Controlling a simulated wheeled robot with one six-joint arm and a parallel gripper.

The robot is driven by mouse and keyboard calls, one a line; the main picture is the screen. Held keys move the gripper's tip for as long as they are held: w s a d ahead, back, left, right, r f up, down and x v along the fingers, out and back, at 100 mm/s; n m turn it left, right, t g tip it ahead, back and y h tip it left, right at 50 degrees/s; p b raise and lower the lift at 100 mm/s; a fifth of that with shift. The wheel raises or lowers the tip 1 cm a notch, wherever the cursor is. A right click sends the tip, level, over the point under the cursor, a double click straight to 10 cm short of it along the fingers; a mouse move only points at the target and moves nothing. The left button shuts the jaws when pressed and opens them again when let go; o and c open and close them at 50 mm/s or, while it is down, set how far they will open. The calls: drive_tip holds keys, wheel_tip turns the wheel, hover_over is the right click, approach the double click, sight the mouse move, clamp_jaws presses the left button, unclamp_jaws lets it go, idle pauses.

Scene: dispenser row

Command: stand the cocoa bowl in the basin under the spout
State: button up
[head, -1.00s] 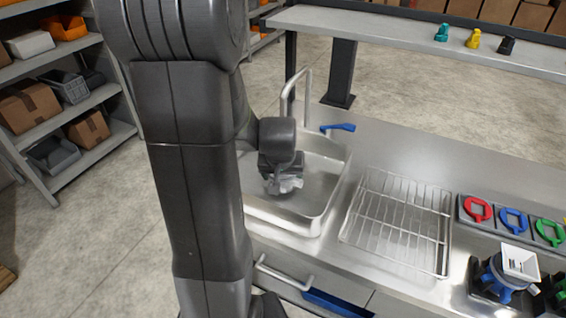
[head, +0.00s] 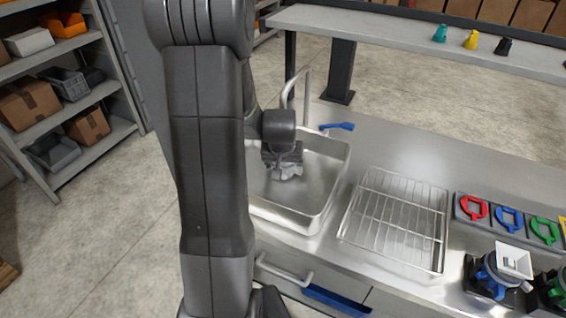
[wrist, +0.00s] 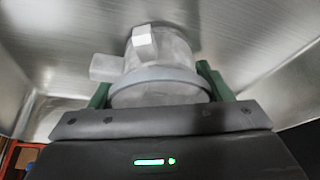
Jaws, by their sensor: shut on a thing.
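My gripper (head: 284,162) is low over the metal sink basin (head: 328,198), in its back left part. It is shut on a pale grey bowl (wrist: 158,60), with green fingers on both sides of it in the wrist view. The bowl has a grey rim and blocky tabs. In the head view the bowl (head: 288,172) shows just below my gripper. I cannot tell whether it touches the basin floor. The curved spout (head: 307,88) stands behind my gripper at the basin's back edge, with a blue lever (head: 338,126) to its right.
A wire rack (head: 397,218) lies right of the basin. Red, blue and green ring handles (head: 509,220) and a blue-based machine with a white hopper (head: 513,262) are at the far right. A shelf (head: 400,28) with small coloured nozzles runs behind. My arm hides the basin's left side.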

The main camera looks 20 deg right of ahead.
drive_tip(key=o, duration=1.1)
drive_tip(key=shift+f, duration=0.1)
drive_tip(key=shift+s+r, duration=0.1)
drive_tip(key=shift+r, duration=0.5)
drive_tip(key=v, duration=1.1)
drive_tip(key=shift+s+r, duration=0.1)
